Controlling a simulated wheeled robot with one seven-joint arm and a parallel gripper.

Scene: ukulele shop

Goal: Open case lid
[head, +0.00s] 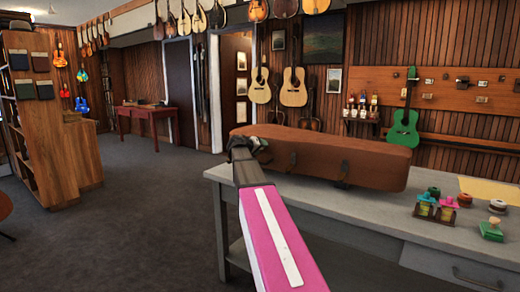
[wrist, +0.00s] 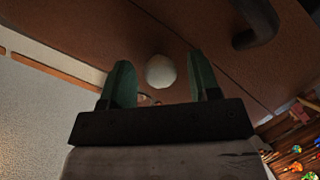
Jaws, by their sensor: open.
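The long brown case (head: 345,162) lies shut on the grey workbench (head: 385,205), with dark fittings on its front face. My gripper (head: 247,143) is at the left end of the case in the head view, where its fingers are small and dark. In the wrist view my gripper (wrist: 162,82) is open, its two green fingers apart. A pale round knob (wrist: 160,71) shows between the fingertips, against the brown case side (wrist: 200,35). I cannot tell whether the fingers touch it. A dark handle (wrist: 258,22) is at the upper right of the wrist view.
Small colourful bottles (head: 436,208), round tins (head: 497,206) and a green block (head: 491,229) stand on the bench's right part. A wooden shelf unit (head: 50,130) stands at left, with open grey floor between.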

